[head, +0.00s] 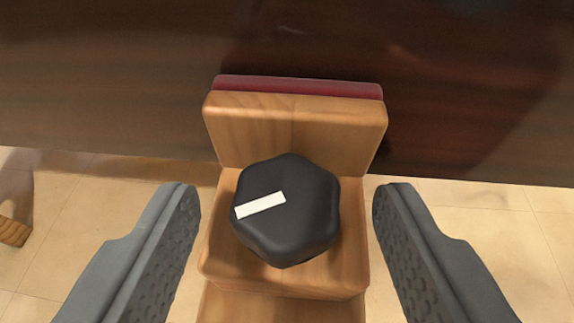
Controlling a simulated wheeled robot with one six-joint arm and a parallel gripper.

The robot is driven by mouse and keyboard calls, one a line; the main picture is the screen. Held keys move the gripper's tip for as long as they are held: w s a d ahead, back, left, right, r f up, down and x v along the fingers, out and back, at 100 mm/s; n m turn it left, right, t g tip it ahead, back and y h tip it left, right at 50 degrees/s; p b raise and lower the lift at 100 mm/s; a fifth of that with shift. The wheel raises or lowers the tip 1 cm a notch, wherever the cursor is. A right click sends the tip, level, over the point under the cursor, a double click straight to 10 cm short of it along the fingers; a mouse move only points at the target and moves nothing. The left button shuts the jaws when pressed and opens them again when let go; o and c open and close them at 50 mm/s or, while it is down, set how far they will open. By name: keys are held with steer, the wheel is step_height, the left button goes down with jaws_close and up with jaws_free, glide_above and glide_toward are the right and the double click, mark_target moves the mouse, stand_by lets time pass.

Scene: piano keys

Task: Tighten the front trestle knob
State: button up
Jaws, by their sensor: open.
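The trestle knob (290,222) is black and lobed, with a white stripe (260,205) on its top face left of centre. The stripe runs nearly level, its right end slightly higher. The knob sits on the light wooden trestle (300,130), in front of its upright block. My gripper (287,205) is open, with one grey finger on each side of the knob. Gaps show between both fingers and the knob, the left and right gaps looking about alike. The knob's underside is hidden.
A dark, glossy wooden panel (110,85) spans the top of the view behind the trestle. A dark red pad (298,88) lies between the block and the panel. Another wooden piece (14,231) shows at the left edge. Pale floor tiles (75,210) lie below.

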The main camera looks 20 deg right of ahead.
steer(key=shift+w+f, duration=0.1)
steer(key=shift+w, duration=0.15)
steer(key=shift+c, duration=0.5)
steer(key=shift+d, duration=0.1)
steer(key=c, duration=0.9)
steer(key=shift+w+a+m+h, duration=0.1)
steer(key=shift+a+m+h, duration=0.1)
steer(key=shift+m+h, duration=0.45)
steer(key=shift+w+a+m+g+h, duration=0.15)
steer(key=shift+m+g+h, duration=0.95)
steer(key=shift+m+h, duration=0.55)
steer(key=o, duration=1)
